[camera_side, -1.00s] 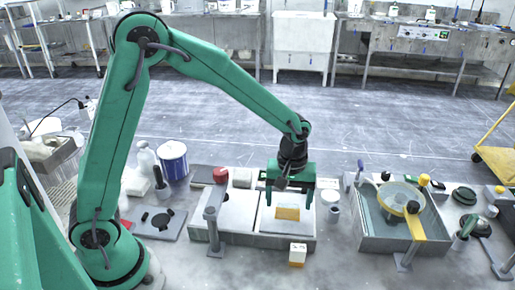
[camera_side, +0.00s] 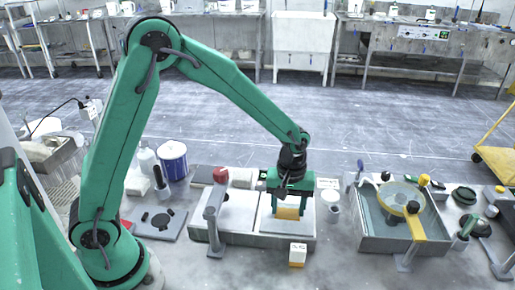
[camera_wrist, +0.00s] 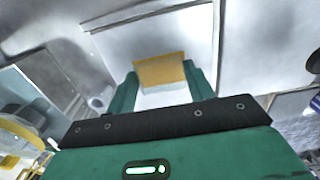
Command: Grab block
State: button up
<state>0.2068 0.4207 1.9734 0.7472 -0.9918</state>
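My gripper appears shut on the block. The block still seems to rest on the plate, and its lower part is partly hidden.
A similar white and yellow block (camera_side: 297,255) stands in front of the plate. A grey post (camera_side: 212,225) rises at left. A blue and white can (camera_side: 173,161) stands behind at left.

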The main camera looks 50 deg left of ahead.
aim_at(288, 212)
jog(key=shift+c, duration=0.8)
jog(key=shift+r, duration=0.15)
jog(key=shift+r, duration=0.55)
jog(key=r, duration=0.3)
jog(key=shift+s+d+r, duration=0.1)
jog(key=shift+s+d, duration=0.15)
jog(key=shift+d, duration=0.05)
jog(key=s+d+r, duration=0.6)
jog(key=s+d, duration=0.1)
jog(key=d, duration=0.1)
jog(key=shift+s+r, duration=0.2)
jog(key=shift+a, duration=0.1)
